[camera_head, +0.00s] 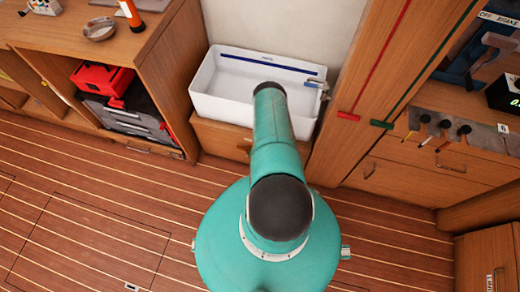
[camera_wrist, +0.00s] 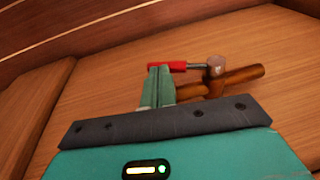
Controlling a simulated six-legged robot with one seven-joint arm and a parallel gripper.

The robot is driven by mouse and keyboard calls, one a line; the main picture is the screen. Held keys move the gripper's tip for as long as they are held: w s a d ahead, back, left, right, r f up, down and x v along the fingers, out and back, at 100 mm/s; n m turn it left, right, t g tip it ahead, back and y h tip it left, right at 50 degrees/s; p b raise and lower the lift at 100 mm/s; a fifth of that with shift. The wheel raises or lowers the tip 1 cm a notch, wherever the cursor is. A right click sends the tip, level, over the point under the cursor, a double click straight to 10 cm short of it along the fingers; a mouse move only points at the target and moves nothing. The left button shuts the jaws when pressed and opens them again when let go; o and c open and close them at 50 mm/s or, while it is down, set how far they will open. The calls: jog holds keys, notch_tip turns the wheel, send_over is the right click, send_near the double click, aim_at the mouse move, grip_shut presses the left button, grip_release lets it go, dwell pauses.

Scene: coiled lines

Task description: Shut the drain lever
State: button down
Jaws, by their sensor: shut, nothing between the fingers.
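The drain lever's red handle (camera_wrist: 172,66) shows in the wrist view, lying roughly level across the picture. A short metal stem joins it to a round greyish cap (camera_wrist: 216,62) on a copper-brown pipe (camera_wrist: 240,78). My gripper (camera_wrist: 159,70) is shut and empty, its green fingertips at the left part of the red handle. I cannot tell whether they touch it. The lever does not show in the head view, where my arm stands in front of the cabinet under the white basin (camera_head: 207,92). My gripper is hidden there too.
Wooden panels (camera_wrist: 110,80) surround the pipe closely in the wrist view. In the head view, a tap (camera_head: 318,86) sits at the basin's right edge. A wooden shelf unit (camera_head: 165,70) stands left, and drawers (camera_head: 400,180) stand right. The plank floor (camera_head: 90,215) is clear at left.

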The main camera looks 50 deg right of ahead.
jog(key=x, duration=0.6)
jog(key=shift+w+a, duration=0.2)
jog(key=shift+a, duration=0.55)
jog(key=shift+f, duration=0.2)
jog(key=shift+s+r, duration=0.1)
dwell(0.3)
